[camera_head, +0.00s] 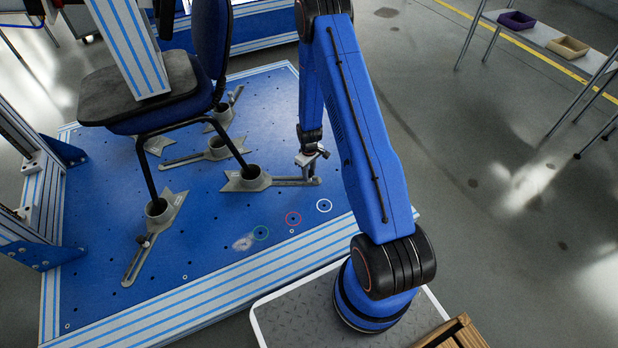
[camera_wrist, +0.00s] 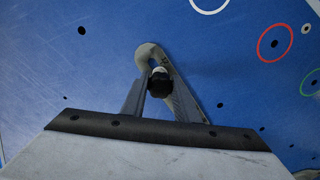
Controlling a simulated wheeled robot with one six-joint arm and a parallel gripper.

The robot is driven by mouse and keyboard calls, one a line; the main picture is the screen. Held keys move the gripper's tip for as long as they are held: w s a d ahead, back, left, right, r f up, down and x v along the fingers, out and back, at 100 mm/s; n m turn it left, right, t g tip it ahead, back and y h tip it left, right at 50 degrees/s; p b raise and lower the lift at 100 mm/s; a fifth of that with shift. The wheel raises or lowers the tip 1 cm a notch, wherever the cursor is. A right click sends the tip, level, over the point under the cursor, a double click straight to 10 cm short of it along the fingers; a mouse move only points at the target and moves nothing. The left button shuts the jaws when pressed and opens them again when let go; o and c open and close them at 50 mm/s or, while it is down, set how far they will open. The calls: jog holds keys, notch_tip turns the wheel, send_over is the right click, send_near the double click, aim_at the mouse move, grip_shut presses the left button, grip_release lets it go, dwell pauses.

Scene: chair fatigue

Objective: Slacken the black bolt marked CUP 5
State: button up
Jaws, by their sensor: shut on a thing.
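A black bolt (camera_wrist: 160,82) stands in the slotted arm of a grey cup (camera_wrist: 147,52), near the arm's rounded end. My gripper (camera_wrist: 160,76) comes down over the bolt, with one finger on each side, shut on its black head. In the head view my gripper (camera_head: 311,158) is at the right end of the slotted arm of the nearest right-hand grey cup (camera_head: 246,178). The bolt is hidden or too small there. A chair leg stands in that cup. No CUP 5 marking is readable in either view.
The blue chair (camera_head: 180,100) stands on a blue perforated plate (camera_head: 210,250) with other grey cups (camera_head: 158,210) at its legs. White, red and green rings (camera_head: 293,218) mark the plate at front right. A table with trays (camera_head: 568,46) stands far right.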

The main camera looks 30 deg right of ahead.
jog(key=n, duration=0.3)
jog(key=shift+n, duration=0.4)
jog(key=o, duration=1.1)
jog(key=shift+c, duration=0.2)
jog(key=m, duration=0.4)
jog(key=shift+m, duration=2)
